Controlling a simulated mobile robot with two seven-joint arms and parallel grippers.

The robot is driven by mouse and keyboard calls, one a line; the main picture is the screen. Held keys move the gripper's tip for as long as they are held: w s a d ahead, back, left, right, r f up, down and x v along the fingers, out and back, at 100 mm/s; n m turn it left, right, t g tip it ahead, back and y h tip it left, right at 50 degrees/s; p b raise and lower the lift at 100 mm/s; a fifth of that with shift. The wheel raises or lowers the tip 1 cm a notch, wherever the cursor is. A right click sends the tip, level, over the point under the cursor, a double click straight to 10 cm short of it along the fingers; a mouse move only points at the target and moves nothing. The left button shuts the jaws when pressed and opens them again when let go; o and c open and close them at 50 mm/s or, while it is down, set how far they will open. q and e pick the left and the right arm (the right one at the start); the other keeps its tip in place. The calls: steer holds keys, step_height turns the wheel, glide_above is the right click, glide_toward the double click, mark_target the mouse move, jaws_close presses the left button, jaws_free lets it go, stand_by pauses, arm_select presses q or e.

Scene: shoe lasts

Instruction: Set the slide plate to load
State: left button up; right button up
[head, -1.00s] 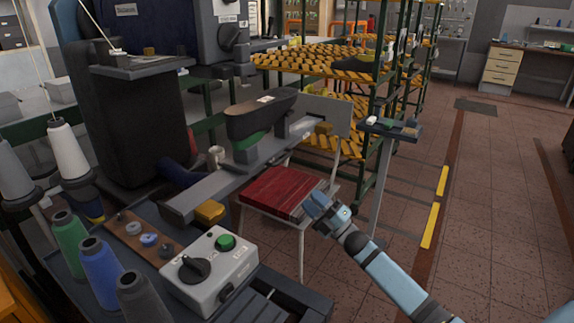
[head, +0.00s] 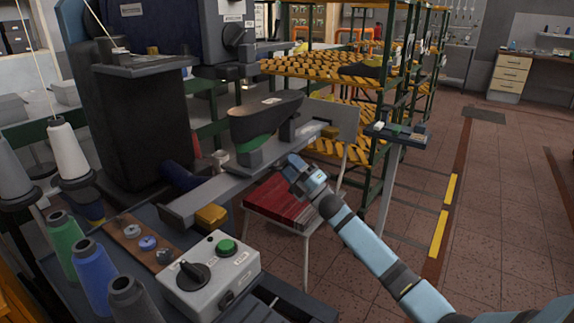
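A long grey slide plate (head: 205,195) runs on a rail from the front left toward the back right, beside the dark machine. A dark shoe last (head: 265,118) with a green lower part (head: 253,146) stands over its far half. A yellow block (head: 211,216) sits at its near end, and a smaller yellow-brown block (head: 329,132) at its far end. No contact with the plate is clear. Its finger gap cannot be made out. My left gripper is not in view.
A grey control box (head: 212,275) with a black knob and green button stands in front. Thread cones (head: 93,270) stand left of it. A shelf rack (head: 330,70) stands behind; floor at right is open.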

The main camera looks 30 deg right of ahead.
steer(key=shift+w+a+r, duration=0.2)
steer(key=shift+w+r, duration=0.15)
steer(key=shift+w, duration=0.15)
jaws_close()
steer(key=shift+d, duration=0.1)
